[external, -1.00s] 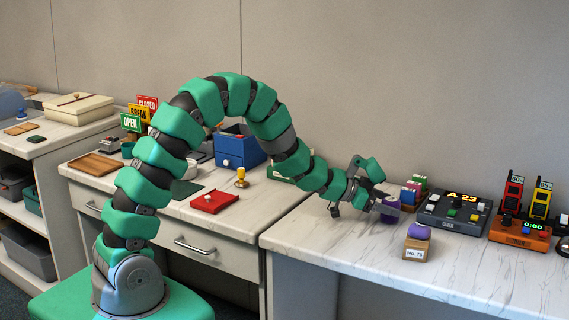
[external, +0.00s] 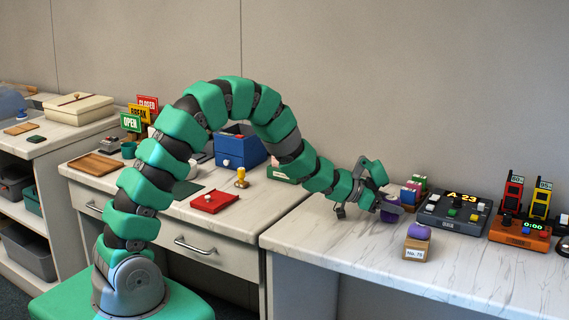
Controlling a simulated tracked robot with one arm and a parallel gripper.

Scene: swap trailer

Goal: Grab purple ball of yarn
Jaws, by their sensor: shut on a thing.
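I cannot tell whether the ball touches the counter. A second purple rounded thing (external: 419,232) sits on a small wooden block with a number label, just in front and to the right of my gripper.
Small coloured blocks or spools (external: 411,190) stand just behind my gripper. A dark console reading A-23 (external: 452,214) and an orange device with a green display (external: 520,232) stand to the right. The counter's front (external: 340,245) is clear. A red tray (external: 214,201) lies on the left desk.

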